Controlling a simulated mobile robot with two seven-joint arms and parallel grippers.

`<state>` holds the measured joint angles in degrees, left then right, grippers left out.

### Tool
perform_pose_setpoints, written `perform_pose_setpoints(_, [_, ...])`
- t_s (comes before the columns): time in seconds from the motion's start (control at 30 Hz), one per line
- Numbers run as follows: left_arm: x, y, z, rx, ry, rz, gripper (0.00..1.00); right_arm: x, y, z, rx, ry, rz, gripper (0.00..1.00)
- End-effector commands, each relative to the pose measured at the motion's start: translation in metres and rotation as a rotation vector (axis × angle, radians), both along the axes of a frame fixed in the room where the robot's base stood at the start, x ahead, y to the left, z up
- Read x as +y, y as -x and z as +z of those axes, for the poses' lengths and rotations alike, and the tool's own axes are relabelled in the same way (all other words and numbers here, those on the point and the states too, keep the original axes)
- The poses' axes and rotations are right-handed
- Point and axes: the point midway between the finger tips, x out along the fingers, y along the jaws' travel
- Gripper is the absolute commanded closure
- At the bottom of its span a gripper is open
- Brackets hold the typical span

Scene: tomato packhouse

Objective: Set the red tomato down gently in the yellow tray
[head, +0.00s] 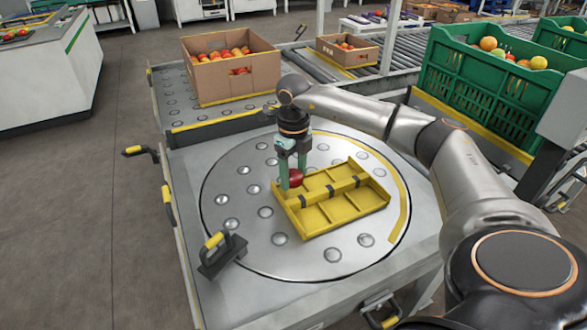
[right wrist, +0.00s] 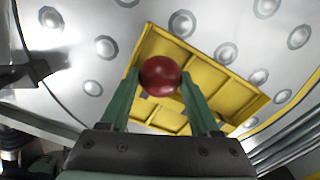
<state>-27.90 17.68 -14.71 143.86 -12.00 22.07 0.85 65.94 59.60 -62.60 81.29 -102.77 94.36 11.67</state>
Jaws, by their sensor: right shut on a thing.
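The red tomato (head: 295,178) is held between the green fingers of my right gripper (head: 291,180), at the left end of the yellow tray. The tomato also shows in the right wrist view (right wrist: 161,77), between the fingertips and in front of the tray (right wrist: 232,78). The yellow tray (head: 345,216) lies on the round metal plate and has several shallow compartments. Whether the tomato touches the tray I cannot tell. The right gripper is shut on the tomato. My left gripper is not in view.
The round plate (head: 236,232) with metal studs has free room left of the tray. A black and yellow handle (head: 218,252) stands at its front left edge. A cardboard box of tomatoes (head: 230,73) stands behind, and a green crate (head: 478,95) stands at the right.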

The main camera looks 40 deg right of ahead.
Motion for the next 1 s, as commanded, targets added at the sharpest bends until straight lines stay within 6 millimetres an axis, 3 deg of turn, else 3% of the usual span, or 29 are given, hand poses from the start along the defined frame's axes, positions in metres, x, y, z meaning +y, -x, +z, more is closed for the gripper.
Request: perform_pose_setpoints(1.0, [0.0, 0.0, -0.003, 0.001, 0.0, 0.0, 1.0, 0.0, 0.0, -0.011, -0.001, -0.001, 0.001, 0.64])
